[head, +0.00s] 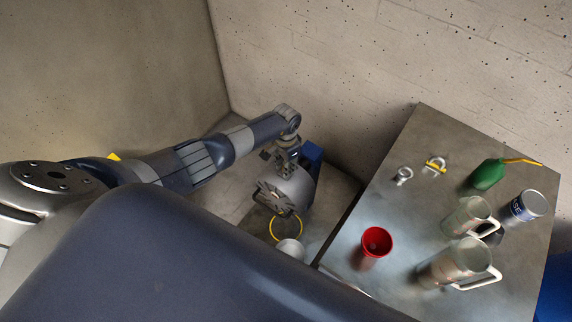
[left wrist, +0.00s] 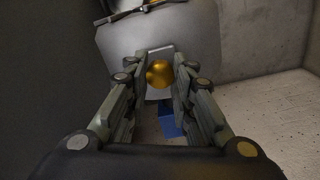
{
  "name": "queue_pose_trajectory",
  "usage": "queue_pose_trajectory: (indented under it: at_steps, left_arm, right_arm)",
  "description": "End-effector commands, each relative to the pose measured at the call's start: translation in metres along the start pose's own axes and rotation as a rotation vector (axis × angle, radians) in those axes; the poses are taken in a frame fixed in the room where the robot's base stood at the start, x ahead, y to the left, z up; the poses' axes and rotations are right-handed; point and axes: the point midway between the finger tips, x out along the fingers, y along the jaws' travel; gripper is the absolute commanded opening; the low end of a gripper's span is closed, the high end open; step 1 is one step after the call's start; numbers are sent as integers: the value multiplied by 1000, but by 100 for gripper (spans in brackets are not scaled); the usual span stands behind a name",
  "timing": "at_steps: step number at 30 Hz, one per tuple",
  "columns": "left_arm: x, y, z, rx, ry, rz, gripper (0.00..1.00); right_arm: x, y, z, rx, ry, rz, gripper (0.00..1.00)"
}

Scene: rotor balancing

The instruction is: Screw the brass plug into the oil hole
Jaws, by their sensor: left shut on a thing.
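The brass plug (left wrist: 160,73) shows as a round golden head between the fingertips of my left gripper (left wrist: 162,75) in the left wrist view. The gripper is shut on it, and the plug is against the grey face of the rotor machine (left wrist: 115,47). The oil hole is hidden behind the plug, so I cannot tell how deep it sits. In the head view, my left gripper (head: 284,160) is at the top of the grey machine (head: 292,188), and the plug is not visible there. My right gripper is not in view.
A metal table (head: 405,222) stands at the right. It holds a red funnel or cup (head: 376,242), clear jugs (head: 452,262), a green oil can (head: 487,174), a labelled tin (head: 528,205) and shackles (head: 403,175). A yellow ring (head: 273,229) is below the machine. Walls are close behind.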

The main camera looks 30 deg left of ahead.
Motion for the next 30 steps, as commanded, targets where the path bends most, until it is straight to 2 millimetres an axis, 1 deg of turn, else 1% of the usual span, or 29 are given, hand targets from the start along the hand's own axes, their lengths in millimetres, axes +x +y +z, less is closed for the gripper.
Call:
queue_pose_trajectory:
  at_steps: [23,26,30]
  left_arm:
    - [7,0,0,14,-1,0,0]
    - [8,-1,0,99,-2,-2,0]
    - [8,-1,0,296,-3,-2,0]
  right_arm:
    - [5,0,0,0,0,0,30]
    - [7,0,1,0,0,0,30]
    - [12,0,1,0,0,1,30]
